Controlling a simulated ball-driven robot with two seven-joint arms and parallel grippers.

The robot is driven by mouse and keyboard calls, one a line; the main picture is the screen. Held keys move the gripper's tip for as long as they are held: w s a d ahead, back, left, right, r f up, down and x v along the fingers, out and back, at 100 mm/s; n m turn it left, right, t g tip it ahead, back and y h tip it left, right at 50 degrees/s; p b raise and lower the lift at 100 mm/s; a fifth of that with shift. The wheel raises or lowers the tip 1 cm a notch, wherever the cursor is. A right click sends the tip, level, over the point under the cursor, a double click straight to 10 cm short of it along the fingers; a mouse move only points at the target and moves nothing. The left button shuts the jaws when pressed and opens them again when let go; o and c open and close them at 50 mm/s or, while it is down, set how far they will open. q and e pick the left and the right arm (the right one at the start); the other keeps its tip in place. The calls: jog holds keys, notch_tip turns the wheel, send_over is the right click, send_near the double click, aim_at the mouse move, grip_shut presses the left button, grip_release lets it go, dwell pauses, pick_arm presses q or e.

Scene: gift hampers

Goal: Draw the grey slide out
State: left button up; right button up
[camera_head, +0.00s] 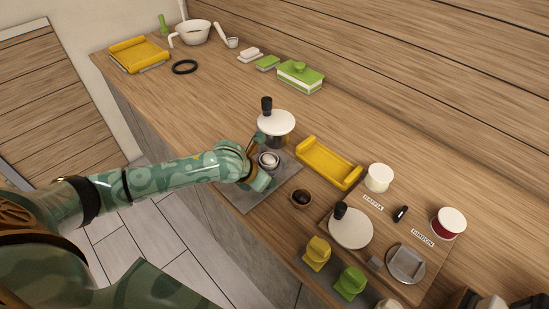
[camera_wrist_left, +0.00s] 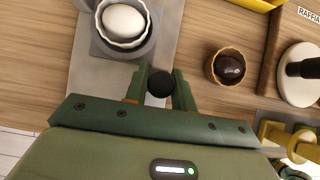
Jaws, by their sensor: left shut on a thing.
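The grey slide (camera_wrist_left: 95,75) is a flat grey plate on the wooden counter, partly hidden by my gripper; it also shows in the head view (camera_head: 240,196). A grey cup-shaped holder on it carries a pale fluted cup with a white round item (camera_wrist_left: 124,22). My left gripper (camera_wrist_left: 159,88) is shut on a black round knob (camera_wrist_left: 160,80) at the slide's near part. The knob is hidden in the head view, where my left gripper (camera_head: 262,178) is at the slide. My right gripper is not in view.
A white-lidded dispenser (camera_head: 276,122) stands just behind the slide. A yellow tray (camera_head: 329,163) and a brown fluted cup with a dark ball (camera_head: 301,198) lie to the right. Farther right is a wooden board (camera_head: 375,228) with tubs. The counter's front edge is close to the slide.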

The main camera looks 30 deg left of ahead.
pick_arm(q)
jog(key=shift+s+a+p, duration=0.45)
jog(key=shift+s+p, duration=0.15)
jog(key=shift+s, duration=0.6)
jog(key=shift+s+a+p, duration=0.4)
jog(key=shift+s+p, duration=0.2)
jog(key=shift+s, duration=0.65)
jog(key=shift+s+a+p, duration=0.45)
jog(key=shift+s+p, duration=0.15)
jog(key=shift+s, duration=0.6)
jog(key=o, duration=0.8)
notch_tip(320, 180, up, 7)
jog(key=p, duration=0.7)
